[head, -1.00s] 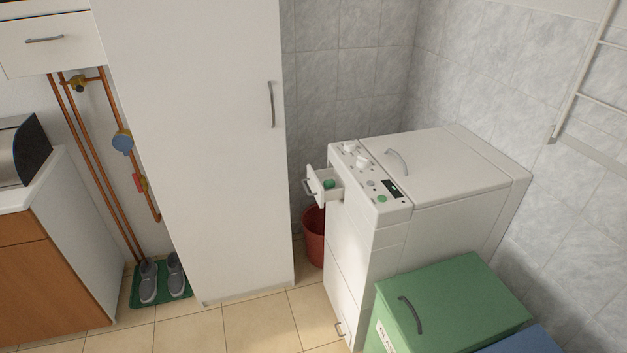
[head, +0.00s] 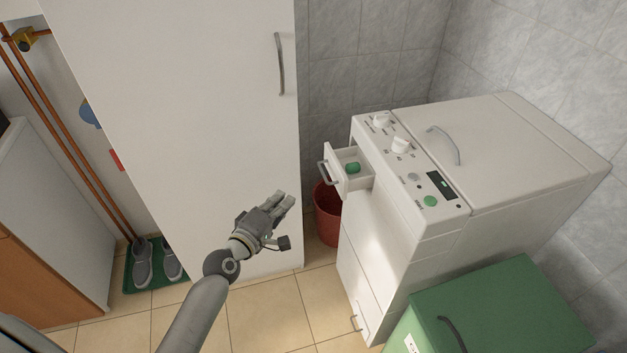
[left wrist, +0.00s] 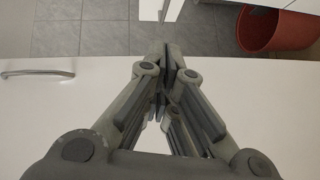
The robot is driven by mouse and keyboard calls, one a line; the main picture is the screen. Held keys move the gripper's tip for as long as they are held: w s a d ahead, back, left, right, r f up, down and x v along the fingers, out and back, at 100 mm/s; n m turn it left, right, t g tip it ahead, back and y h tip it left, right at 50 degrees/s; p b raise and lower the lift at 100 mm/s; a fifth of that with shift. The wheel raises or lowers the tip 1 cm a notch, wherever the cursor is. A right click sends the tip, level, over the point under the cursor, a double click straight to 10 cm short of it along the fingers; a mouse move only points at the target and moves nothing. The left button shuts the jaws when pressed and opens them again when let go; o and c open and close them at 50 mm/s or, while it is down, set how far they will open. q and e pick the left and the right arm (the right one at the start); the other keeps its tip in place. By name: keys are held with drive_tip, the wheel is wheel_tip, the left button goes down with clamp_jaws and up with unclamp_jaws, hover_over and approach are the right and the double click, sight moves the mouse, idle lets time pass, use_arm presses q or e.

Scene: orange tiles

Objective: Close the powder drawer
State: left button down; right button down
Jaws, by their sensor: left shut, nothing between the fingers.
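The powder drawer (head: 345,172) sticks out open from the upper left front of the white washing machine (head: 505,150). It has a grey handle on its front and a green item (head: 353,167) inside. My left gripper (head: 288,199) is shut and empty, in front of the tall white cabinet, left of the drawer and lower in the picture, apart from it. In the left wrist view its fingers (left wrist: 170,50) meet, with a narrow white part at the top edge that I cannot identify for certain. My right gripper is not in view.
A tall white cabinet (head: 190,110) stands left of the machine. A red bucket (head: 328,215) is on the floor between them and shows in the left wrist view (left wrist: 270,30). A green bin (head: 500,310) stands at the front right. Grey shoes (head: 143,262) lie on a green mat.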

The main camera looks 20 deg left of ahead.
use_arm(q)
drive_tip(key=w+d+f, duration=0.2)
drive_tip(key=w+d, duration=0.2)
drive_tip(key=w, duration=0.6)
drive_tip(key=shift+d, duration=0.3)
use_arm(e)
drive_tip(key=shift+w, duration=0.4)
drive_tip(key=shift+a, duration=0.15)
